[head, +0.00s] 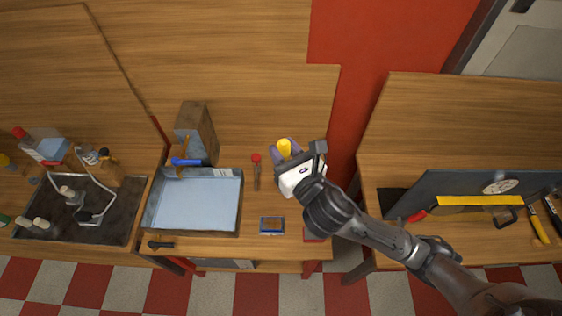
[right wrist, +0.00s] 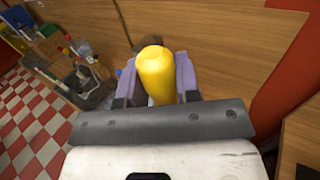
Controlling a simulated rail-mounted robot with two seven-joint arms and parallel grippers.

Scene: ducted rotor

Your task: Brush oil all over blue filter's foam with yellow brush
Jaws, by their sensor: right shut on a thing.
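My right gripper (head: 290,149) is shut on a yellow cylindrical thing, which looks like the handle of the yellow brush (head: 284,147). In the right wrist view its rounded yellow end (right wrist: 156,74) stands between the two purple-grey fingers (right wrist: 157,82); any bristles are hidden. A small rectangular block with a blue-grey face and dark edges (head: 271,225), perhaps the blue filter, lies flat on the bench to the right of the tray. The gripper is beyond it, apart from it. Its foam is too small to make out. My left gripper is in neither view.
A shallow pale-blue tray (head: 196,204) sits on the wooden bench. A grey box (head: 197,130) and a blue-headed tool (head: 187,161) stand behind it. A red-topped item (head: 256,170) is left of the gripper. A dark tray (head: 82,212) with bottles is far left.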

